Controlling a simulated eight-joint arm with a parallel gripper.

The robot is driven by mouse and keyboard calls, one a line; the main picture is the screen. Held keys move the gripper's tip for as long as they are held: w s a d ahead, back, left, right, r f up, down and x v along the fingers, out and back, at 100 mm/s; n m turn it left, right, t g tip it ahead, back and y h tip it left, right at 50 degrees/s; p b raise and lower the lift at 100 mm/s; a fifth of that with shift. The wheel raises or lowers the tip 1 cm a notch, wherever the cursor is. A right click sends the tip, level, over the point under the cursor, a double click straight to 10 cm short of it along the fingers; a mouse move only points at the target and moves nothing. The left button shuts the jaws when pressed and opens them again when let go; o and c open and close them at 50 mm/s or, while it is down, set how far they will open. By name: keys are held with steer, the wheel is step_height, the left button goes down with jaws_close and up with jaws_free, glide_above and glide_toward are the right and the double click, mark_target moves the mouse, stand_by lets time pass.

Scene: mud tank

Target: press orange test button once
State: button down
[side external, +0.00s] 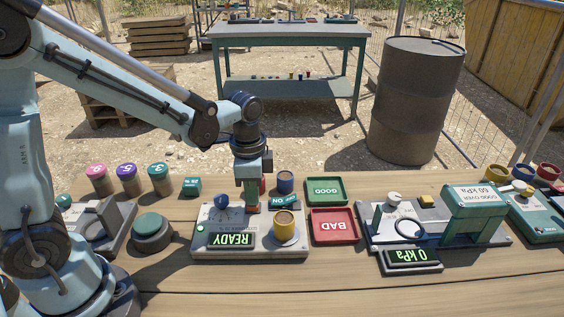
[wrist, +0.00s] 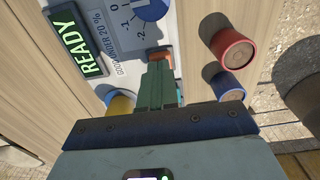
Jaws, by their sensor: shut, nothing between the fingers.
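The tester (side external: 225,228) is a grey box with a green READY display (side external: 231,240) on the wooden bench; the display also shows in the wrist view (wrist: 78,45). My gripper (side external: 251,206) points down over the tester's back middle, its fingers shut and empty. In the wrist view, a small orange part (wrist: 158,53), apparently the test button, shows just beyond my fingertips (wrist: 160,68), partly hidden by them. I cannot tell whether they touch it. A yellow-topped cup (side external: 285,220) stands on the tester's right side.
A blue-topped cup (side external: 285,182) and a red-topped cup (wrist: 235,50) stand close beside my gripper. Green GOOD (side external: 326,190) and red BAD (side external: 333,225) trays lie to the right, then a 0 kPa device (side external: 410,257). A green-topped round button (side external: 151,230) is left of the tester.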

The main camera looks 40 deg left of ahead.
steer(key=shift+f, duration=0.15)
steer(key=shift+f, duration=1)
step_height(320, 180, up, 14)
steer(key=shift+r, duration=0.2)
stand_by(0.5)
stand_by(0.5)
steer(key=s+a+f+n+t, duration=0.2)
steer(key=s+n+t, duration=0.4)
steer(key=n, duration=0.3)
steer(key=shift+f+t, duration=0.5)
steer(key=shift+t, duration=0.1)
